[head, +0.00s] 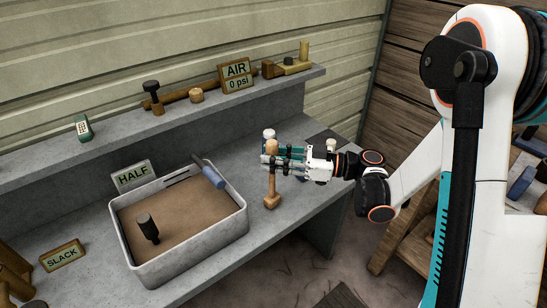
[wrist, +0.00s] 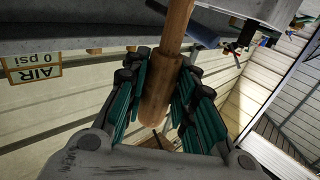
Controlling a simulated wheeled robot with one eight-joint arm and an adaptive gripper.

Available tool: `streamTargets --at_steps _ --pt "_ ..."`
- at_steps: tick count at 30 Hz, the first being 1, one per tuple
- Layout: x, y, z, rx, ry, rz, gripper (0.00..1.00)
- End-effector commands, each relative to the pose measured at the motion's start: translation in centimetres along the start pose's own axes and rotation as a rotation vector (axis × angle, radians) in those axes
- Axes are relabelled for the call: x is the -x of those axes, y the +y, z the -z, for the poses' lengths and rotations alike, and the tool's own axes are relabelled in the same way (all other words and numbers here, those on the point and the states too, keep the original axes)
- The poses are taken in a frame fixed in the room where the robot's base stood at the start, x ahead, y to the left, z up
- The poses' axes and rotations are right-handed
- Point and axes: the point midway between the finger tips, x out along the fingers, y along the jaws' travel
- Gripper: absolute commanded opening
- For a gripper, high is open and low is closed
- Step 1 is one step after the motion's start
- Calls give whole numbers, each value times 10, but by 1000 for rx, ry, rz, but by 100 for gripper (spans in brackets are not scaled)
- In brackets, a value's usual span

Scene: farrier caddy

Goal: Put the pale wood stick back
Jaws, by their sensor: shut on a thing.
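My gripper (head: 268,161) is shut on the pale wood stick (head: 272,185) and holds it roughly upright beside the caddy's right wall. A wider wooden end shows at its bottom; whether that end touches the bench cannot be told. In the wrist view the stick (wrist: 179,40) passes between the teal fingers (wrist: 165,95), its rounded thick end towards the palm. The grey caddy (head: 195,249) stands on the bench left of my gripper. It has a brown floor, a dark-headed tool (head: 147,228) standing in it and a blue-grey handled tool (head: 213,176) leaning at its back right.
The raised shelf (head: 110,152) behind holds a green-white device (head: 82,127), a dark-topped peg (head: 152,97), wooden pieces and an AIR sign (head: 236,75). HALF (head: 134,175) and SLACK (head: 62,256) signs stand near the caddy. Bare bench (head: 270,225) lies right of it.

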Motion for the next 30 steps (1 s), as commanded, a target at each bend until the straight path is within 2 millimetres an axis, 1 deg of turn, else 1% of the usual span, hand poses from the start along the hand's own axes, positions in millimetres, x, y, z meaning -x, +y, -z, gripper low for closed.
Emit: streamTargets --at_steps 14,15,18,30 --pt "0 0 -6 0 0 0 0" --pt "0 0 -7 0 0 0 27" --pt "0 0 -6 0 0 0 48" --pt "0 0 -7 0 0 0 48"
